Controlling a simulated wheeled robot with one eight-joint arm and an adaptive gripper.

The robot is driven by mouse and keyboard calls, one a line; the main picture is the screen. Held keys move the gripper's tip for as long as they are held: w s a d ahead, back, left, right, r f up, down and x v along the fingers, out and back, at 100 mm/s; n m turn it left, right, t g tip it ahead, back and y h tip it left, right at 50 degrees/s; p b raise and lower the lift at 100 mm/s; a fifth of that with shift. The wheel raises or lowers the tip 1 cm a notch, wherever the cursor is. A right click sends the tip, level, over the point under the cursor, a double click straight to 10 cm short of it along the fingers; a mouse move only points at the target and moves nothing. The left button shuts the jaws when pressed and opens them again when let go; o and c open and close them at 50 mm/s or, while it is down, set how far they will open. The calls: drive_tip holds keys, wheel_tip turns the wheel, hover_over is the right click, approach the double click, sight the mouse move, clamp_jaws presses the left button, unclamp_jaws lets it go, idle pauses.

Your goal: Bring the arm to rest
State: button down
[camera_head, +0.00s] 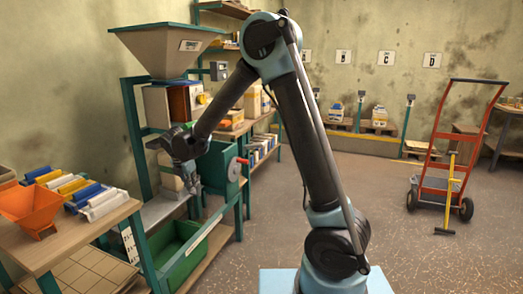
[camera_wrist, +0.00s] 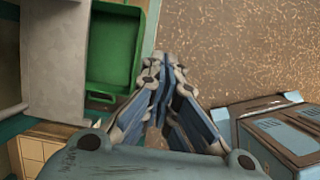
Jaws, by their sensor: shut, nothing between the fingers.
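My arm rises from its light blue base in the middle of the head view and bends at a high elbow. Its forearm reaches down to the left. My gripper (camera_head: 196,187) hangs fingers down beside the bucket elevator (camera_head: 137,112), close to its green side box. In the wrist view my gripper (camera_wrist: 154,65) is shut, with its fingertips together and nothing between them. It is apart from the green bin (camera_wrist: 114,50) seen at upper left there. In the head view the same green bin (camera_head: 183,262) stands low under the machine.
A grey hopper (camera_head: 166,47) tops the machine. A red hand truck (camera_head: 436,180) stands at the right. Shelves line the back. The floor between is clear.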

drive_tip(key=s+d+r+m, duration=0.2)
drive_tip(key=d+r+m, duration=0.25)
drive_tip(key=d, duration=0.65)
drive_tip(key=s+d+r+m+g, duration=0.1)
drive_tip(key=d+r+m, duration=0.3)
drive_tip(key=d, duration=0.6)
drive_tip(key=s+d+r+m, duration=0.2)
drive_tip(key=d+m, duration=0.4)
drive_tip(key=d, duration=0.5)
drive_tip(key=s+d+f+m, duration=0.3)
drive_tip(key=s+d+m, duration=0.5)
drive_tip(key=s, duration=0.2)
drive_tip(key=s+d+f+m, duration=0.4)
drive_tip(key=s+d+m, duration=0.4)
drive_tip(key=s+d, duration=0.1)
drive_tip(key=shift+s+g+y, duration=0.3)
drive_tip(key=shift+s+y, duration=0.1)
drive_tip(key=shift+s, duration=0.5)
drive_tip(key=shift+w+f, duration=0.2)
drive_tip(key=shift+w, duration=0.25)
